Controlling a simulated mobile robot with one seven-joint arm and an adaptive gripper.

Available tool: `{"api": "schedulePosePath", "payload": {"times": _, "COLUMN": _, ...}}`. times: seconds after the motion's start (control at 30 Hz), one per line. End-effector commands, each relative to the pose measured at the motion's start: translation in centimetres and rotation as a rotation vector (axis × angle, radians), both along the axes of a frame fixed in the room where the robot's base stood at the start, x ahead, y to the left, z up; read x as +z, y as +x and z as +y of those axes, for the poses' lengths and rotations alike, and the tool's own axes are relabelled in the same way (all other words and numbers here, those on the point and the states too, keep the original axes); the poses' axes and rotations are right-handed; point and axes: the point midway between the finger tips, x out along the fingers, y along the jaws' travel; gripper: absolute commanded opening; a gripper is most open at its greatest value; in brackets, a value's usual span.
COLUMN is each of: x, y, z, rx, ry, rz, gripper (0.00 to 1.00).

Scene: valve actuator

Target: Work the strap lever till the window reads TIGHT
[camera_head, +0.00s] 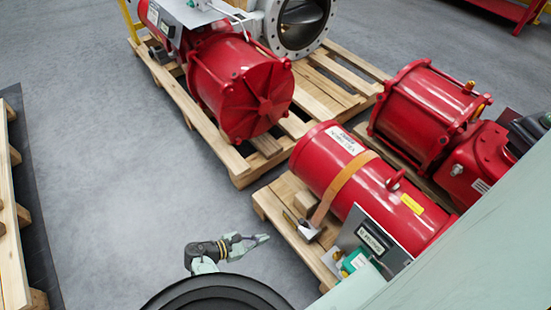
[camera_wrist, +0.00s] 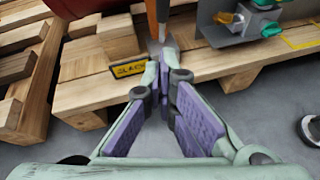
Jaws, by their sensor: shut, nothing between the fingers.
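The orange strap (camera_head: 346,186) runs over the red cylinder (camera_head: 370,190) and down to a small metal buckle (camera_head: 308,230) at the pallet's edge. In the wrist view the strap (camera_wrist: 153,18) comes down from the top to the grey metal lever part (camera_wrist: 163,45). A small window plate (camera_wrist: 129,69) beside it, yellow on black, appears to read SLACK. My gripper (camera_head: 260,239) is left of the buckle in the head view, apart from it. In the wrist view my gripper (camera_wrist: 167,82) is shut and empty, pointing toward the lever; its fingertips partly cover the lever's near end.
The wooden pallet (camera_head: 272,207) carries the cylinder. A grey panel (camera_head: 368,240) with a green fitting (camera_head: 355,261) stands right of the buckle. A second pallet (camera_head: 235,165) with red actuators lies behind. The grey floor (camera_head: 130,200) to the left is clear.

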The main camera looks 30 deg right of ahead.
Motion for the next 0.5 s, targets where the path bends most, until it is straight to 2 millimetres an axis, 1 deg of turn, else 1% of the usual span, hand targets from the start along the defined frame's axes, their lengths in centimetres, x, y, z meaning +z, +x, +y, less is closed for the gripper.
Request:
{"api": "schedulePosePath", "payload": {"times": 0.03, "x": -0.6, "y": -0.2, "z": -0.7, "rx": -0.004, "ry": 0.001, "rz": 0.001, "gripper": 0.0}}
{"api": "schedulePosePath", "payload": {"times": 0.17, "x": -1.8, "y": -0.5, "z": -2.9, "rx": -0.006, "ry": 0.001, "rz": 0.0, "gripper": 0.0}}
{"api": "schedulePosePath", "payload": {"times": 0.4, "x": -4.0, "y": -1.0, "z": -7.6, "rx": -0.005, "ry": 0.001, "rz": -0.001, "gripper": 0.0}}
{"api": "schedulePosePath", "payload": {"times": 0.47, "x": -4.4, "y": -1.2, "z": -8.7, "rx": -0.004, "ry": 0.0, "rz": 0.0, "gripper": 0.0}}
{"api": "schedulePosePath", "payload": {"times": 0.5, "x": -3.2, "y": -1.3, "z": -9.3, "rx": -0.005, "ry": 0.0, "rz": -0.001, "gripper": 0.0}}
